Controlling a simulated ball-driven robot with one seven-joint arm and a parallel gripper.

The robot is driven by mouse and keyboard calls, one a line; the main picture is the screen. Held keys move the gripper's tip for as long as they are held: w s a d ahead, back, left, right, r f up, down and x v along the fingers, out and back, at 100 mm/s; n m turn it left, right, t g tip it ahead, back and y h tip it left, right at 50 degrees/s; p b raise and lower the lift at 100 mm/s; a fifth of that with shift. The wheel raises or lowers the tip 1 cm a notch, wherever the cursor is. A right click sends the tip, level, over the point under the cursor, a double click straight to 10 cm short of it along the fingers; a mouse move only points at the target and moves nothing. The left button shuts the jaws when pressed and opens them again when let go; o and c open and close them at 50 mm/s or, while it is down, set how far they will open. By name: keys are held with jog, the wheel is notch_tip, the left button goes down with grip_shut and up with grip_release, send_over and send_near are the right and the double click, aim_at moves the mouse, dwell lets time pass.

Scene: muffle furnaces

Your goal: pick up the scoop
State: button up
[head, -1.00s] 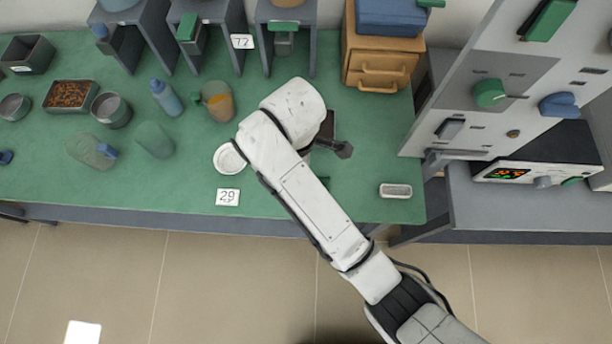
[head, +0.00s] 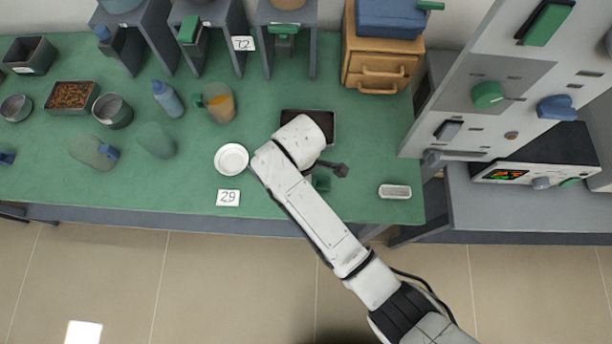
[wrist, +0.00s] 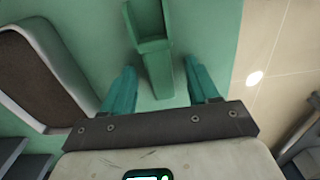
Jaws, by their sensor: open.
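The scoop (wrist: 151,22) is green, with a square-sided pan and a straight handle. It lies on the green bench top in the wrist view. In the head view a small green part (head: 321,183), probably the scoop, shows beside my arm, which hides the rest. My gripper (wrist: 160,64) is open, its two teal fingers on either side of the scoop's handle. A gap shows on both sides of the handle, and the fingers hold nothing. I cannot tell how high they are above the bench.
A dark tray (head: 322,116) lies just behind my arm, and its rim (wrist: 74,70) shows left in the wrist view. A white dish (head: 231,158) is to the left, a small pale tray (head: 395,191) to the right. The bench's front edge is close by.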

jog(key=shift+c, duration=0.4)
grip_shut()
jog(key=shift+r, duration=0.2)
